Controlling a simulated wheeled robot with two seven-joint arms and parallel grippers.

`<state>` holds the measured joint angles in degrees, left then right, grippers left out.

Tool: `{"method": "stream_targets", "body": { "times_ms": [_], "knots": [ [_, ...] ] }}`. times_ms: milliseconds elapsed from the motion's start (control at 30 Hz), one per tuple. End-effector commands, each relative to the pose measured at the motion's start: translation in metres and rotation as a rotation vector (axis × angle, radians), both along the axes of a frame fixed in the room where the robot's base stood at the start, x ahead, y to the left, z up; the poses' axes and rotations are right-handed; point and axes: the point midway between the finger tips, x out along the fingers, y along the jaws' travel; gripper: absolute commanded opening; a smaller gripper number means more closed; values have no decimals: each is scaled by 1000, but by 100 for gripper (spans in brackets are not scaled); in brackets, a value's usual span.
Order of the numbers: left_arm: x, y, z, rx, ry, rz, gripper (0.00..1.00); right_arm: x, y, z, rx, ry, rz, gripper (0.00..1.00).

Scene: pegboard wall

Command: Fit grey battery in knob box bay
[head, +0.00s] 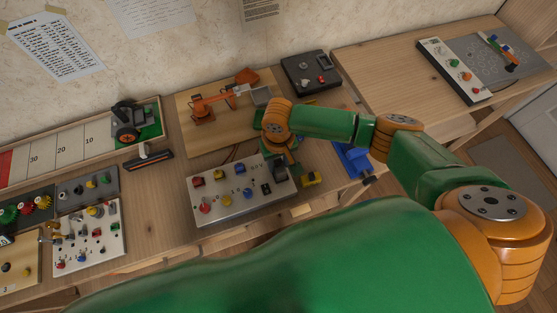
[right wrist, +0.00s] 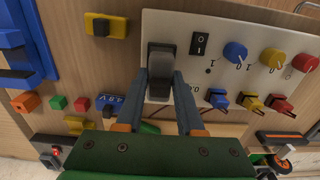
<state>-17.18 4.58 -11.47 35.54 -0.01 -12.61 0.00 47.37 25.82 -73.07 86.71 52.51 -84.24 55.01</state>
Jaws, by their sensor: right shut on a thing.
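The knob box (head: 228,199) is a pale panel with several coloured knobs, lying near the bench's front edge; its face also shows in the right wrist view (right wrist: 210,45). My right gripper (right wrist: 160,85) is shut on a dark grey block, which looks like the grey battery (right wrist: 160,62). It holds the block over the end of the box beside the black rocker switch (right wrist: 201,43). The bay is hidden, and I cannot tell whether the block is in it or above it. In the head view my right gripper (head: 283,168) is at the box's right end. My left gripper is out of view.
A yellow block (head: 311,179) lies just right of the box, with a blue piece (head: 352,158) beyond. An orange arm model (head: 205,108) and a dark box (head: 311,73) stand behind. Another knob panel (head: 88,237) is at left. Bare wood lies left of the box.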

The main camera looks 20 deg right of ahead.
Motion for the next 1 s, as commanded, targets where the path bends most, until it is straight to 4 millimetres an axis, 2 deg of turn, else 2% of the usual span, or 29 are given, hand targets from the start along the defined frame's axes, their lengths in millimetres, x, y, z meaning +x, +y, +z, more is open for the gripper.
{"method": "stream_targets", "body": {
  "times_ms": [167,1000],
  "knots": [
    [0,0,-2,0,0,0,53,0,0,-5,0,0,-1,0],
    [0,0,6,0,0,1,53,0,0,-5,0,0,1,0]
  ]
}}
